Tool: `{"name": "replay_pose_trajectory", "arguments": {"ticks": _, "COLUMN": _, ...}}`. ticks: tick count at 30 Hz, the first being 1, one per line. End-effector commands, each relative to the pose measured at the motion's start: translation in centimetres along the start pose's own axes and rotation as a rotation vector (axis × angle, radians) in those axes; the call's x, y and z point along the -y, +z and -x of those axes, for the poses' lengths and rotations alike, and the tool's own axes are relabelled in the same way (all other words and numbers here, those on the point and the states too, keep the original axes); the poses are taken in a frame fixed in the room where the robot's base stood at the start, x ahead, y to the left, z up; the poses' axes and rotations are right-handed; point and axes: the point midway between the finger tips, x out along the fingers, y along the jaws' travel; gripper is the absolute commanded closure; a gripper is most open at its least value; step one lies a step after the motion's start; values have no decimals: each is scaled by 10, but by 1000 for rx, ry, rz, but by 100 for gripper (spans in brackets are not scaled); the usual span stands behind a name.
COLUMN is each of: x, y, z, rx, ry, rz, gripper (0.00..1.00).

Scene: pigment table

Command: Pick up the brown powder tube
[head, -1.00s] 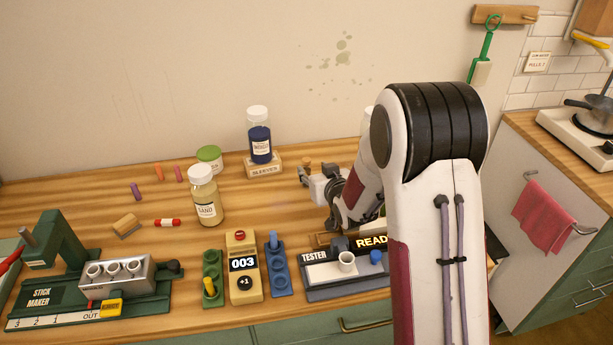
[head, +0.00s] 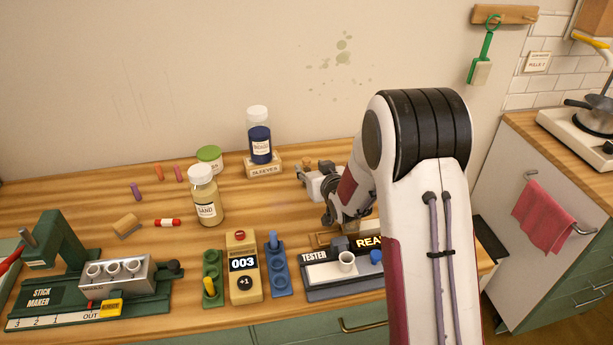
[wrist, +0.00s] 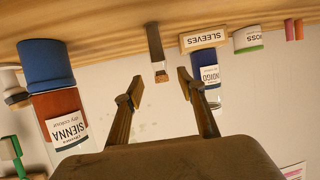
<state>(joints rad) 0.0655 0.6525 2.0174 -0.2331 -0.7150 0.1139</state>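A slim brown tube (wrist: 154,42) with a light, cork-like end shows in the wrist view, which is upside down. It appears to stand upright on the table and lies between the lines of my fingers, a little beyond the tips. I take it to be the brown powder tube. My gripper (wrist: 158,87) is open, with its two fingers apart and nothing between them. In the head view my gripper is small and low over the table at the middle right, partly hidden by my arm; a small brown top (head: 307,163) shows beside it.
A sienna jar (wrist: 60,117) with a blue round thing (wrist: 46,65) stands to one side in the wrist view. The indigo jar (head: 260,143) stands on the sleeves box (head: 264,170). The sand jar (head: 205,197), counter (head: 243,285) and tester (head: 325,272) are nearby.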

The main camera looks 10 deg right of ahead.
Motion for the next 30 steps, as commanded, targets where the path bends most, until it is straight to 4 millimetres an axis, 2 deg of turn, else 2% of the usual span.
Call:
{"name": "replay_pose_trajectory", "arguments": {"ticks": 7, "x": 1, "y": 3, "z": -9, "rx": 1, "ry": -1, "rz": 0, "gripper": 61}}
{"name": "replay_pose_trajectory", "arguments": {"ticks": 21, "x": 1, "y": 8, "z": -48, "rx": 1, "ry": 0, "rz": 1, "gripper": 61}}
{"name": "replay_pose_trajectory", "arguments": {"ticks": 30, "x": 1, "y": 7, "z": -52, "rx": 1, "ry": 0, "rz": 0, "gripper": 61}}
